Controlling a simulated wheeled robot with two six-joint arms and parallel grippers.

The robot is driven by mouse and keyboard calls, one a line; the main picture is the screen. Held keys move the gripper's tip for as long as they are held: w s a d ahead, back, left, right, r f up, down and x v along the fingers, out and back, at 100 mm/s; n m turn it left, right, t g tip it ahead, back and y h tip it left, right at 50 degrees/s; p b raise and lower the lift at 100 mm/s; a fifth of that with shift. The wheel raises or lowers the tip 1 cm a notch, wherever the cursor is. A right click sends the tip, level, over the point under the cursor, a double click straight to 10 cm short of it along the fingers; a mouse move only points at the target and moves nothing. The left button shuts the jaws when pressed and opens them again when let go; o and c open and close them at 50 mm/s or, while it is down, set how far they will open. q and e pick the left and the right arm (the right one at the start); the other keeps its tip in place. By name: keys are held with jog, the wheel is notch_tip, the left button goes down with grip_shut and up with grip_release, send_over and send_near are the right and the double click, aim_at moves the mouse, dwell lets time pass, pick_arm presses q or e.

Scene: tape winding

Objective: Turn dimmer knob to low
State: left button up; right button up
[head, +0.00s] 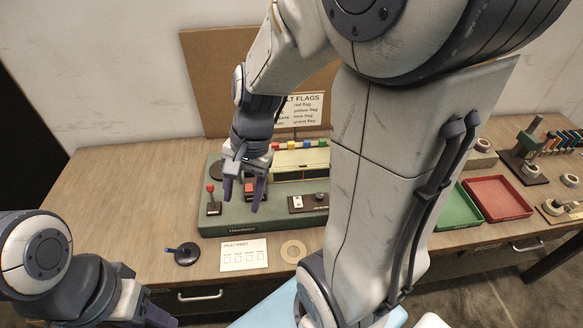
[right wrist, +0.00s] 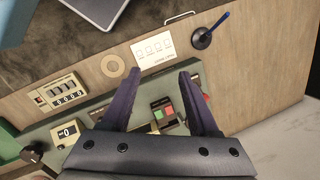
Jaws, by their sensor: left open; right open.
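A dark round knob (head: 320,196), likely the dimmer, sits on a black plate at the right of the green console (head: 262,226) in the head view. In the right wrist view a dark knob (right wrist: 33,152) shows at the lower left, beside a "0" display. My right gripper (head: 242,205) is open and empty, pointing down over the console's left-middle part, left of the knob and apart from it. My left gripper (head: 148,314) is at the lower left edge, away from the console, partly cut off.
A red-topped lever (head: 211,192) stands left of my right gripper. A card (head: 244,255), a tan ring (head: 293,251) and a black disc with a blue-tipped stick (head: 187,254) lie in front. Green and red trays (head: 497,198) stand right. My right arm hides the console's right side.

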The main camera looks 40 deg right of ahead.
jog(key=w+d+f+m+t+b, duration=0.15)
jog(key=d+f+m, duration=0.25)
jog(key=d+m, duration=0.8)
jog(key=m+t+b, duration=0.2)
jog(key=m+b, duration=0.1)
jog(key=m, duration=0.5)
send_near(320, 195)
jog(key=shift+h, duration=0.4)
jog(key=x, duration=0.2)
jog(key=b+x, duration=0.1)
jog(key=x, duration=0.5)
jog(key=shift+a+b, duration=0.3)
jog(key=shift+a, duration=0.05)
jog(key=shift+s+r, duration=0.1)
jog(key=shift+c, duration=0.3)
grip_shut()
